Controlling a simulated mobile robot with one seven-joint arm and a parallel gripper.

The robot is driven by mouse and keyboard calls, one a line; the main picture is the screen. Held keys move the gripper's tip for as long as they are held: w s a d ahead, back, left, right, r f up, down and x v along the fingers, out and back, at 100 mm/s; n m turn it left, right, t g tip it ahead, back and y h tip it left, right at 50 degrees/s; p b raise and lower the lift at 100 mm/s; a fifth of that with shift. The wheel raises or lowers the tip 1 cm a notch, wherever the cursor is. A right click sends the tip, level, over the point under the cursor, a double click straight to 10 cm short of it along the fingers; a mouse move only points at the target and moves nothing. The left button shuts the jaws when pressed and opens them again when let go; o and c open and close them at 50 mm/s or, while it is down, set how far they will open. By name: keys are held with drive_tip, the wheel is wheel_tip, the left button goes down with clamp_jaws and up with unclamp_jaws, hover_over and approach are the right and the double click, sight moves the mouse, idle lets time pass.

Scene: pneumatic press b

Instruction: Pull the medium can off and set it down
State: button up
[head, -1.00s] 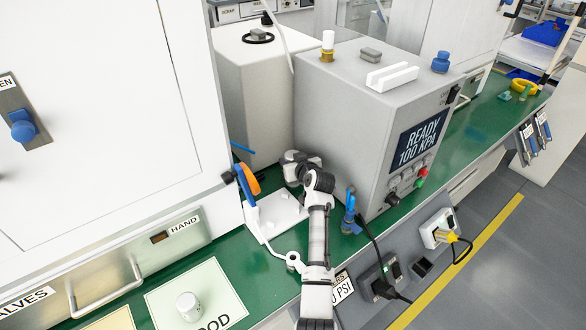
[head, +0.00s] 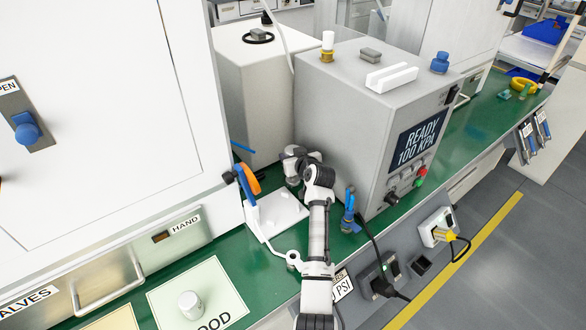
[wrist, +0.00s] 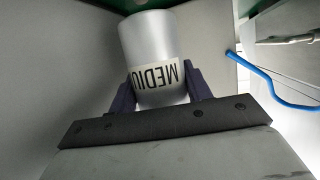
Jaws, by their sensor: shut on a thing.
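The medium can (wrist: 148,40) is a plain silver-grey cylinder in the wrist view. Its white label reads "MEDIU", with the rest cut off by the curve of the can. My gripper (wrist: 162,76) is shut on it, one dark finger on each side. In the head view my arm reaches in beside the grey press box, and its wrist (head: 302,162) is over the far end of a white plate (head: 280,214). The fingers and the held can are hidden or too small to make out there. I cannot tell whether the can touches anything beneath it.
A small pale can (head: 190,304) stands on the mat (head: 222,290) marked "OOD", front left. The grey press box (head: 350,130) with its "READY 100 KPA" screen is close on the right. An orange-and-blue fitting (head: 248,182) and blue-handled tool (head: 349,210) flank the arm.

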sight(293, 146)
drive_tip(key=shift+r+p, duration=1.1)
drive_tip(key=shift+r, duration=0.9)
drive_tip(key=shift+s+f, duration=0.1)
